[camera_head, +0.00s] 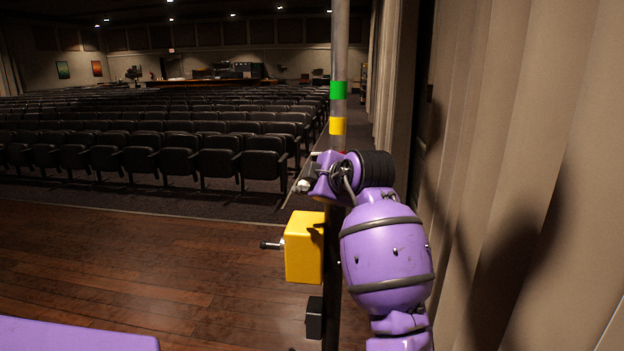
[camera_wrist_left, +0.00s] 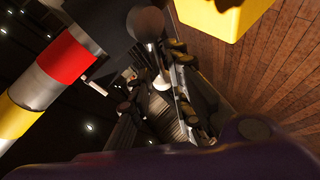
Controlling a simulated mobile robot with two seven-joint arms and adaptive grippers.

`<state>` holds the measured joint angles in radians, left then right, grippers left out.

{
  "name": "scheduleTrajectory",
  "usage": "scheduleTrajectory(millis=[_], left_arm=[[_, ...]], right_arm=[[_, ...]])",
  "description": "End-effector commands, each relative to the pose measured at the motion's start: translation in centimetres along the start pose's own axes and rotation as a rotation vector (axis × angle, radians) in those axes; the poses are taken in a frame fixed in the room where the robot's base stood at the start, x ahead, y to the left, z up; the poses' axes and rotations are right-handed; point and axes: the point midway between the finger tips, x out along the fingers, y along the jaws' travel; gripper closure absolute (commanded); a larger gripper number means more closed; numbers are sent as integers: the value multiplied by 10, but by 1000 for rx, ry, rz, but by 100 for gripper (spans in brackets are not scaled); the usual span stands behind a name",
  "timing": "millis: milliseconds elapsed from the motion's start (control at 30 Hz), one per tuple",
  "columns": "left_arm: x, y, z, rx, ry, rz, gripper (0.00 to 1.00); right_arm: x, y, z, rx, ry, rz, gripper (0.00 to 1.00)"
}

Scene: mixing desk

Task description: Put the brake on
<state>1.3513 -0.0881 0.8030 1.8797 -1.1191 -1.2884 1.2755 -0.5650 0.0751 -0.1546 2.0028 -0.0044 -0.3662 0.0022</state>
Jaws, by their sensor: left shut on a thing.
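A steel pole (camera_head: 339,40) stands upright in the head view, with green, yellow and red bands. A yellow box (camera_head: 304,247) is beside it, with a short black handle (camera_head: 270,245) sticking out left. My left gripper (camera_head: 304,186) is at the pole just above the box, below the bands. It is shut on a thin brake lever (camera_head: 291,195), which slants down to the left; the grip itself is largely hidden. In the left wrist view the pole's red band (camera_wrist_left: 68,57) and the yellow box (camera_wrist_left: 222,15) are close. My right gripper is not in view.
A small black box (camera_head: 315,317) sits low beside the pole. Beige curtains (camera_head: 540,150) hang close on the right. Wooden floor (camera_head: 150,265) lies open to the left, with rows of dark seats (camera_head: 215,155) beyond.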

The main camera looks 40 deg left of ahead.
Motion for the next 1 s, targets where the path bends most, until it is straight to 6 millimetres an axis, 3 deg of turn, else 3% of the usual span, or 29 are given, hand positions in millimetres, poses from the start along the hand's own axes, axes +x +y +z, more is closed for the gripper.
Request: scheduleTrajectory(millis=[600, 633, 700, 1000], left_arm=[[2, -3, 1, -30, -24, -14, 100], [2, -3, 1, -29, -24, -14, 78], [2, -3, 1, -29, -24, -14, 72], [1, -2, 1, -29, -23, -12, 72]], right_arm=[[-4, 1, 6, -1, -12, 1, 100], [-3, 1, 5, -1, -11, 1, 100], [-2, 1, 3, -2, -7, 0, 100], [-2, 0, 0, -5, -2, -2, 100]])
